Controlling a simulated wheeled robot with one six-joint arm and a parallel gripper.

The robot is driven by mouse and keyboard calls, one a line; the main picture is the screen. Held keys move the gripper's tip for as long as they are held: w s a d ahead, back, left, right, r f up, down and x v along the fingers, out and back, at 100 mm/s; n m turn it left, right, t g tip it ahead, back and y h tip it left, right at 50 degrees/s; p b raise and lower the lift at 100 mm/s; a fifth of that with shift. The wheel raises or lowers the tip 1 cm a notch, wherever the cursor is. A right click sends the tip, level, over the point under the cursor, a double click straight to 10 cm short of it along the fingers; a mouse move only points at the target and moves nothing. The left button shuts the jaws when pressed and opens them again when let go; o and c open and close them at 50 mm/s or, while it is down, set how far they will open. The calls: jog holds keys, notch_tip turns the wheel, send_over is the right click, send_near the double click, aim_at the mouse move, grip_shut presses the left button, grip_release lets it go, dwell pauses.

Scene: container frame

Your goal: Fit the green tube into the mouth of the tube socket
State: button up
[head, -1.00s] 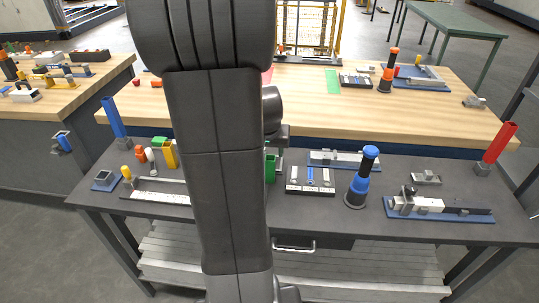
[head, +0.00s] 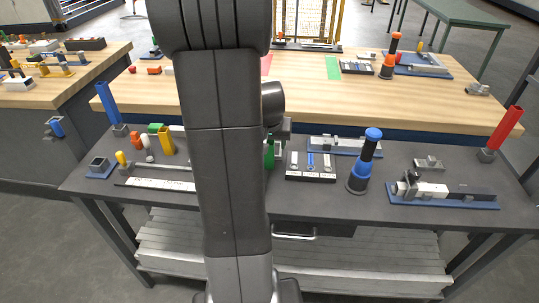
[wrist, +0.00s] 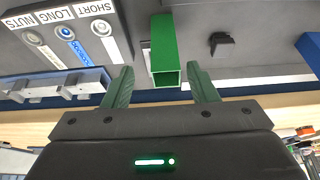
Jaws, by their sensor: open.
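The green tube (wrist: 164,46) is a square hollow tube, its open end facing me in the wrist view. In the head view it shows as a green strip (head: 269,153) just right of my arm, partly hidden. My gripper (wrist: 162,70) is open, with one finger on each side of the tube's near end and a gap visible at both sides. What looks like the tube socket (head: 98,164), a grey square block with a dark mouth on a blue plate, sits at the bench's left end in the head view. My arm hides the bench middle.
A yellow tube (head: 166,140) and small coloured parts stand right of the socket. A blue tube (head: 109,103) leans at the back left and a red tube (head: 507,129) at the right. A labelled tray (head: 310,166) and a blue-black post (head: 365,160) stand right of the green tube.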

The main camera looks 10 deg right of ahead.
jog(key=shift+a+x, duration=0.2)
jog(key=shift+x, duration=1.2)
jog(key=shift+a+x, duration=0.2)
jog(key=shift+x, duration=1.25)
jog(key=shift+c, duration=0.4)
grip_shut()
